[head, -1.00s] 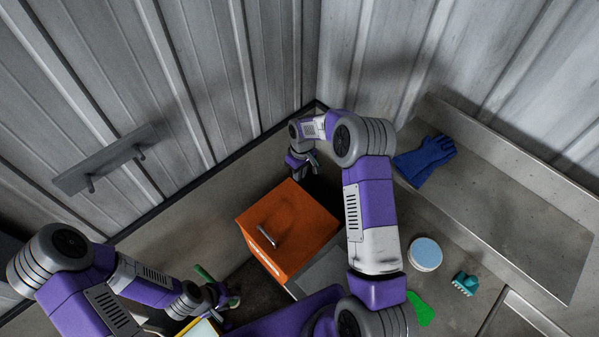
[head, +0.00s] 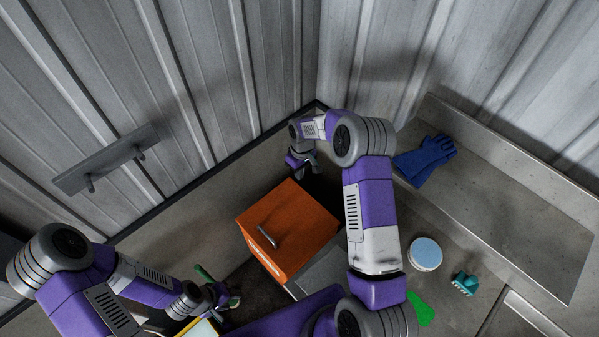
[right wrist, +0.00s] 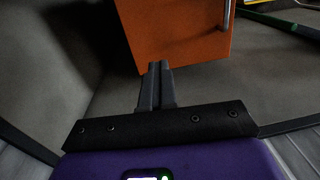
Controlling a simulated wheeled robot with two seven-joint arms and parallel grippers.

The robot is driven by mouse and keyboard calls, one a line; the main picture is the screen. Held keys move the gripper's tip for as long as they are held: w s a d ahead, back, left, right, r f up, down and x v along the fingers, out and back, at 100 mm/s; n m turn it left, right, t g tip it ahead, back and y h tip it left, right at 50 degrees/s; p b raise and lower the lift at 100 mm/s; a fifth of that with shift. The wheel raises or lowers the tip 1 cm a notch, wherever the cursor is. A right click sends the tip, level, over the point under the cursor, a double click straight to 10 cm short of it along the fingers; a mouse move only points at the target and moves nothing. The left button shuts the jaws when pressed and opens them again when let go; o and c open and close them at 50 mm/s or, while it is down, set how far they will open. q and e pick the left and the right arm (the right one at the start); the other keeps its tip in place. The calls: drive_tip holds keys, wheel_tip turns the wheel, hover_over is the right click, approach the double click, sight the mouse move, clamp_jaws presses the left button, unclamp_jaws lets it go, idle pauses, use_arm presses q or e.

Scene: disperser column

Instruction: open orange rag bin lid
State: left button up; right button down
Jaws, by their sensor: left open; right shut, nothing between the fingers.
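The orange rag bin (head: 297,222) stands on the floor near the corner, its orange lid lying shut on top with a grey bar handle (head: 270,236). A pale label shows on its front side. In the right wrist view the bin's orange face (right wrist: 172,32) and part of the bar handle (right wrist: 227,14) show beyond the fingertips. My left gripper (head: 230,298) is open, low to the left of the bin, partly hidden.
Corrugated walls meet behind the bin. A blue glove (head: 425,160) lies on a grey ledge (head: 500,215) at the right. A round white-topped tub (head: 425,254), a teal brush (head: 465,283) and a green piece (head: 420,310) are right of my right arm. A wall rail (head: 105,160) is at the left.

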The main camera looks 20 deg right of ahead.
idle(0.4)
drive_tip(key=c, duration=1.1)
unclamp_jaws()
drive_tip(key=shift+w+d+r+b, duration=0.1)
drive_tip(key=shift+d+r+b, duration=0.1)
drive_tip(key=shift+r, duration=1.7)
drive_tip(key=shift+d+r+b, duration=0.1)
drive_tip(key=shift+r+b, duration=0.05)
drive_tip(key=shift+r, duration=1.75)
drive_tip(key=shift+c, duration=0.2)
